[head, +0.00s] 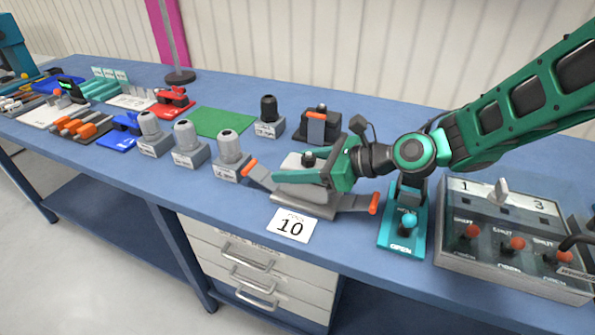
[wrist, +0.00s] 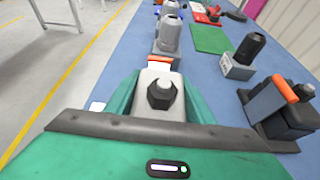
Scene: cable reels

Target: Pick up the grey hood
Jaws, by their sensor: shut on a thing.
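The grey hood (head: 296,163) is a light grey block with a dark cable gland on top. It stands upright at or just above a grey base (head: 303,205) with orange-tipped levers spread out at both ends. In the wrist view the hood (wrist: 152,78) sits between my green fingers. My gripper (head: 322,172) is shut on the hood from its sides. In the wrist view the gripper (wrist: 160,98) shows a finger on either side of it. I cannot tell whether the hood touches the base, as the fingers hide part of the join.
A card reading 10 (head: 291,225) lies in front of the base. Several grey hoods with glands (head: 230,148) stand to the left. A black-topped one (head: 269,112) and a dark connector with an orange lever (head: 316,122) stand behind. A teal switch (head: 402,238) and a control box (head: 510,235) are at right.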

